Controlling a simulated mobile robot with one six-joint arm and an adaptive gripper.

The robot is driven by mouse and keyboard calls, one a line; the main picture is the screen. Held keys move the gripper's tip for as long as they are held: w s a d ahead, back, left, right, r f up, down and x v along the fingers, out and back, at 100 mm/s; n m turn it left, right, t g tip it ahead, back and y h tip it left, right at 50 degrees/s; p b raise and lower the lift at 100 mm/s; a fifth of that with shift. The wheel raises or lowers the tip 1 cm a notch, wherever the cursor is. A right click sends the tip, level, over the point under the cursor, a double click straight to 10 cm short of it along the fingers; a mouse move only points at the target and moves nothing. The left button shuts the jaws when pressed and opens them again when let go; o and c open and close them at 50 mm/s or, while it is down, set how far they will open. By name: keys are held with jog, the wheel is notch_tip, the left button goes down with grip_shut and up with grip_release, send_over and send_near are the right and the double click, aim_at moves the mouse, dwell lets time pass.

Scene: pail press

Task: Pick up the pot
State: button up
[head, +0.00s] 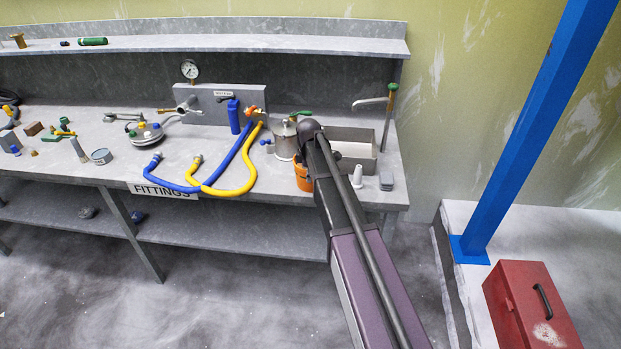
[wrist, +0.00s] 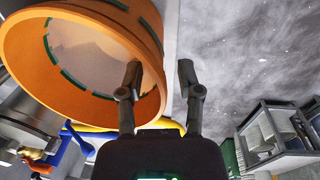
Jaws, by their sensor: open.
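An orange pot (head: 303,181) stands near the front edge of the grey bench, partly hidden behind my arm in the head view. In the wrist view the orange pot (wrist: 30,62) is large at the upper left, its wide mouth showing, with green dashes around the wall. My gripper (wrist: 158,70) is open there. Its left finger overlaps the pot's mouth and its right finger is outside the rim, so the near wall appears between them. I cannot tell whether either finger touches it. In the head view my gripper is hidden by my arm.
A steel vessel (head: 284,143) stands just behind the pot. Blue (head: 180,187) and yellow (head: 235,190) hoses lie to its left. A grey open tray (head: 350,140), a white bottle (head: 357,177) and a grey block (head: 386,181) are to the right. A red toolbox (head: 530,305) is at the lower right.

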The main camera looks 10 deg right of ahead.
jog(key=shift+f, duration=0.3)
dwell(0.4)
grip_shut()
